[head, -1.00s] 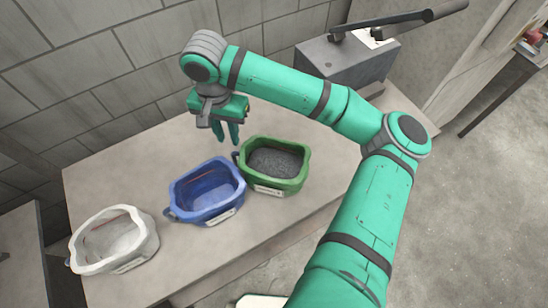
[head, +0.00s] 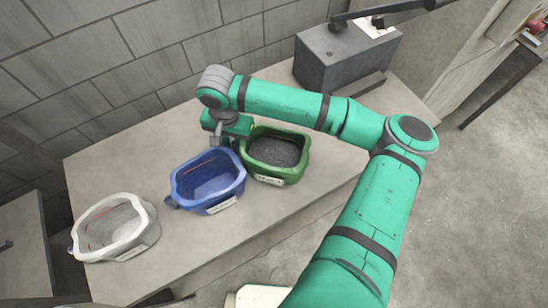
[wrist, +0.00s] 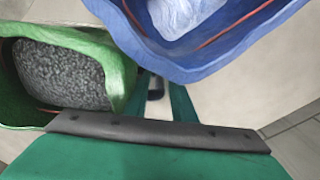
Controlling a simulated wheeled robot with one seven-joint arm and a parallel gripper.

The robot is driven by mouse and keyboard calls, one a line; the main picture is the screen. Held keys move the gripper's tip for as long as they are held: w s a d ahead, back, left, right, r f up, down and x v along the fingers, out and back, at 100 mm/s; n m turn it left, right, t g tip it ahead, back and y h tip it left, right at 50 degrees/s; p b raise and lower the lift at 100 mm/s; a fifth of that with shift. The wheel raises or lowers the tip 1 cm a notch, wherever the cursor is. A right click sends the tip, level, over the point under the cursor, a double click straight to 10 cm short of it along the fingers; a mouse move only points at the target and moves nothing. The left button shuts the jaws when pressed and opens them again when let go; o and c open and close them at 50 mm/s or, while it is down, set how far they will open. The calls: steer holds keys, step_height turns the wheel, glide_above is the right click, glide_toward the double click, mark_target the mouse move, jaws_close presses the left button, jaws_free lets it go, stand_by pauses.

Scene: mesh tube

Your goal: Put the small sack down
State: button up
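Three open-topped sacks stand in a row on the table: white (head: 150,246), blue (head: 240,186) and green (head: 290,172). I cannot tell which is the small sack. In the head view my gripper (head: 227,138) is low at the far side, by the gap between the blue and green sacks; its fingertips are hidden. In the wrist view the green sack (wrist: 118,65) is left and the blue sack (wrist: 200,74) above. My gripper's fingers (wrist: 160,98) are apart, pointing down into the gap. A small dark piece shows between them; I cannot tell what it is.
The table (head: 110,165) is bare behind the white sack and along its front edge. A grey metal box (head: 345,62) stands at the back right. The block wall (head: 120,60) rises behind the table. Grey granules (head: 272,151) fill the green sack.

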steer(key=shift+w, duration=0.2)
jaws_close()
steer(key=shift+s+a, duration=0.2)
steer(key=shift+a, duration=0.05)
steer(key=shift+d, duration=0.45)
steer(key=shift+a+r, duration=0.1)
steer(key=shift+a, duration=0.05)
